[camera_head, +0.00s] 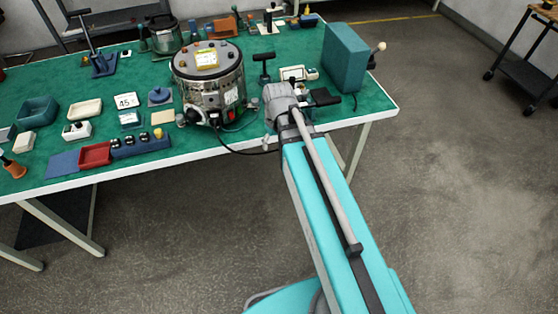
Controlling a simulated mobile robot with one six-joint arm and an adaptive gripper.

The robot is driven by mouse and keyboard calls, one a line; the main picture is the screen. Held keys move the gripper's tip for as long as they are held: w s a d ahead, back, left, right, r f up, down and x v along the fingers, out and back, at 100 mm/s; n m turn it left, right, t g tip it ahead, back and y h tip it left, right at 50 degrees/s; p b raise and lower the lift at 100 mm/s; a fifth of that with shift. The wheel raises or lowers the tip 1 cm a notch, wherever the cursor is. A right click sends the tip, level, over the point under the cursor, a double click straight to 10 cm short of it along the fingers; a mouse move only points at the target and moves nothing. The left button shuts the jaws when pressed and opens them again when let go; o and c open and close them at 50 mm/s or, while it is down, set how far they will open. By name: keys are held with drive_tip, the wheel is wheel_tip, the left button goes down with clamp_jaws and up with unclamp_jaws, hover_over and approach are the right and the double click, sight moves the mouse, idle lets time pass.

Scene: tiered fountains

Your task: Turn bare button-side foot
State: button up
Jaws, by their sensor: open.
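A silver drum-shaped appliance (209,80) stands upright near the table's front edge, with a dark top, a yellow label and small knobs. A red button-like part (231,113) is low on its front, beside a black part and a white label. A small grey foot-like piece (181,120) shows at its lower left; whether it is bare or capped is too small to tell. My gripper (271,122) is at the end of my arm, just right of the appliance and apart from it. It is open, its fingers small and partly hidden by the wrist.
The green table (55,105) holds trays, blocks and small tools left of the appliance. A large teal box (346,58) stands at the right end. A black T-handled tool (263,66) stands behind my gripper. A black cable (240,151) hangs over the front edge.

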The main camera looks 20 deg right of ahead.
drive_tip(key=s, duration=0.1)
drive_tip(key=s+f+m+b, duration=0.1)
drive_tip(key=s, duration=0.1)
drive_tip(key=s+m, duration=0.1)
drive_tip(key=s, duration=0.1)
drive_tip(key=shift+s+f+h, duration=0.1)
drive_tip(key=shift+f+h, duration=0.3)
